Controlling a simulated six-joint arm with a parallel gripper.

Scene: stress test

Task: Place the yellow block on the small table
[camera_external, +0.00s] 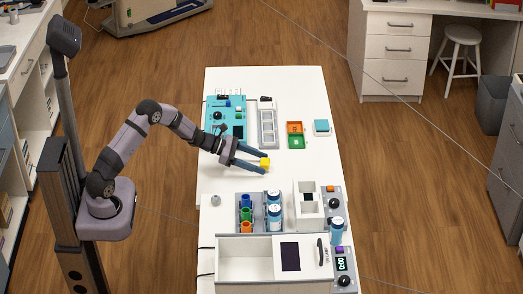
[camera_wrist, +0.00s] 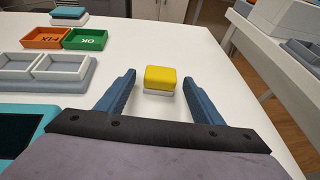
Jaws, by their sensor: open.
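In the wrist view the yellow block (camera_wrist: 161,78) rests on a thin light-grey base (camera_wrist: 158,93). My gripper (camera_external: 262,162) is open, and its blue fingertips are on either side of the block. In the wrist view my gripper (camera_wrist: 160,78) shows a gap on each side of the block. A low square stand with a teal top (camera_external: 321,126) is farther back on the bench and may be the small table; I cannot tell for sure. The stand also shows in the wrist view (camera_wrist: 69,13).
Orange (camera_external: 294,128) and green (camera_external: 296,142) trays and a grey compartment tray (camera_external: 268,128) lie behind my gripper. A teal device (camera_external: 226,112) is at the back left. Tubes, blue-capped jars and a white box (camera_external: 243,270) crowd the front.

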